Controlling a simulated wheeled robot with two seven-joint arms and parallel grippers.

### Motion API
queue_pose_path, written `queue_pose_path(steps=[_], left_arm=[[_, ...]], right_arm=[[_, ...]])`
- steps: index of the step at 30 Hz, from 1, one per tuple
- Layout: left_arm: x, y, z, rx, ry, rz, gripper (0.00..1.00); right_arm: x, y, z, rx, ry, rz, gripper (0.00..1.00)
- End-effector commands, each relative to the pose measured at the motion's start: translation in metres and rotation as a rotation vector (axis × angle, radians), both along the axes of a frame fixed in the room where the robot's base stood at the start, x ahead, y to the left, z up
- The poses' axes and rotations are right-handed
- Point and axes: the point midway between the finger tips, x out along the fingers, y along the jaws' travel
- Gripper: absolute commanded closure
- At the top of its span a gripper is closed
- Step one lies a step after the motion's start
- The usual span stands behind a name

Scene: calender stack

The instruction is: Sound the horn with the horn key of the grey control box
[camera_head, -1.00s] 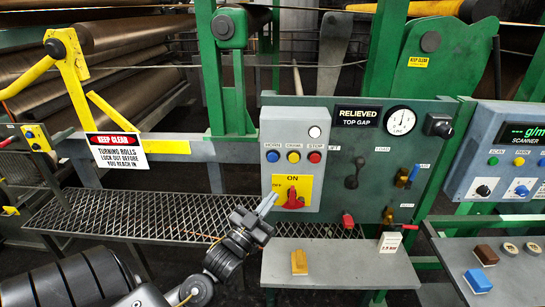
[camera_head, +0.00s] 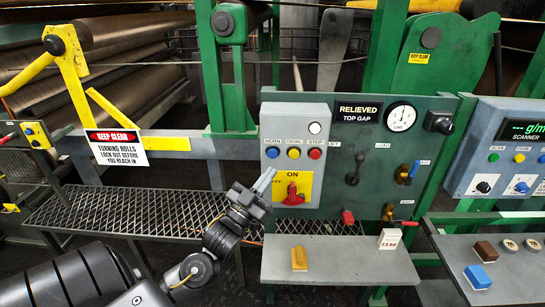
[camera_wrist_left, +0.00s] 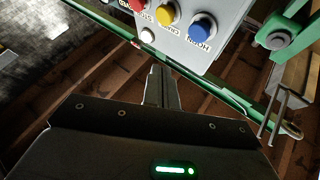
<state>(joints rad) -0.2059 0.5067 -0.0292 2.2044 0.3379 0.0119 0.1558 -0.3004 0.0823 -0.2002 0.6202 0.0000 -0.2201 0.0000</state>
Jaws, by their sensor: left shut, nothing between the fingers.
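The grey control box (camera_head: 277,125) stands upright in front of the green frame. Its blue horn key (camera_head: 272,153) sits at the left of a row, beside a yellow crawl key (camera_head: 293,153) and a red stop key (camera_head: 315,153). My left gripper (camera_head: 266,181) is shut and empty, pointing up just below the horn key and covering part of the yellow switch plate. In the left wrist view the shut fingers (camera_wrist_left: 160,85) point toward the box, apart from the blue key (camera_wrist_left: 203,27). My right gripper is not in view.
A red rotary switch (camera_head: 292,195) is close to the right of my fingers. A mesh walkway (camera_head: 110,212) lies behind my left arm. A grey shelf (camera_head: 340,265) holds a yellow block (camera_head: 299,258). A warning sign (camera_head: 117,148) hangs at left.

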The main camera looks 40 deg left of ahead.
Motion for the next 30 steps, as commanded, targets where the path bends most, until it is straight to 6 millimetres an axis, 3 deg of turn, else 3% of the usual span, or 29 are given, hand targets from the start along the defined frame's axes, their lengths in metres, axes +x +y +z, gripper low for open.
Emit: queue_pose_path(steps=[12, 30], left_arm=[[0.038, 0.029, -0.001, 0.001, 0.000, 0.000, 1.00], [0.044, 0.033, 0.000, -0.001, 0.001, -0.001, 1.00]], right_arm=[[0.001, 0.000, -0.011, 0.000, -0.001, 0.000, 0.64], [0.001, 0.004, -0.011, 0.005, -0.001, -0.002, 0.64]])
